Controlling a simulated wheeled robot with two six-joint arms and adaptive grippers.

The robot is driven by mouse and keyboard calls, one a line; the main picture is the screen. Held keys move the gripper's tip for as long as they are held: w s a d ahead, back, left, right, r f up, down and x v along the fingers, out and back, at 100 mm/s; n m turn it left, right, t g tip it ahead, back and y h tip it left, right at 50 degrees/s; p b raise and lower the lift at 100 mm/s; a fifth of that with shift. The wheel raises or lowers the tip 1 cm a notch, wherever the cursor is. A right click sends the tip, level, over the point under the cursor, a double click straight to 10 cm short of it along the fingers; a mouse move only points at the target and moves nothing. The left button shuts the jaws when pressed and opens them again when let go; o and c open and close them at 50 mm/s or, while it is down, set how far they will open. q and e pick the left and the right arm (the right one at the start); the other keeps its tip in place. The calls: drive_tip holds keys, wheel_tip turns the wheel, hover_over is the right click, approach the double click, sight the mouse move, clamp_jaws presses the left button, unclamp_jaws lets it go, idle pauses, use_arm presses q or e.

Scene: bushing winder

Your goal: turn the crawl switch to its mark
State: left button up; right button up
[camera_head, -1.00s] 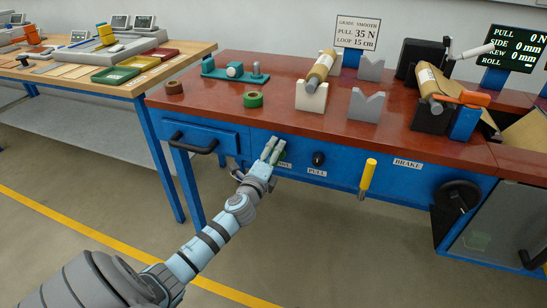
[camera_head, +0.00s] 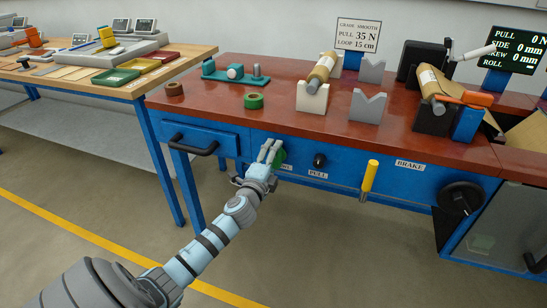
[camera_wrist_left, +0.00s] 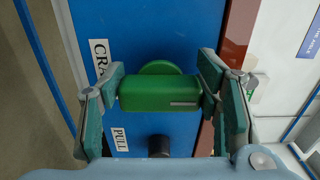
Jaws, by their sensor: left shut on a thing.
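The crawl switch is a green knob (camera_head: 281,158) on the blue front panel of the bench, beside the drawer. In the left wrist view it is a green bar handle (camera_wrist_left: 158,94) on a round green base, with a short pale line near the handle's right end. My left gripper (camera_head: 271,151) is at the knob, its fingers (camera_wrist_left: 163,88) shut on the handle's two ends. The white crawl label (camera_wrist_left: 101,62) is partly hidden by a finger. I cannot make out the switch's mark. My right gripper is not in view.
A black pull knob (camera_head: 319,160) sits right of the switch. Further right, a yellow brake lever (camera_head: 369,178) sticks out, then a black handwheel (camera_head: 459,198). A drawer handle (camera_head: 196,146) juts out at left. The floor in front is clear.

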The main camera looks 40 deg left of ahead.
use_arm(q)
drive_tip(key=o, duration=1.2)
drive_tip(key=shift+c, duration=0.2)
drive_tip(key=shift+s, duration=0.1)
drive_tip(key=v, duration=1.2)
drive_tip(key=shift+d, duration=0.1)
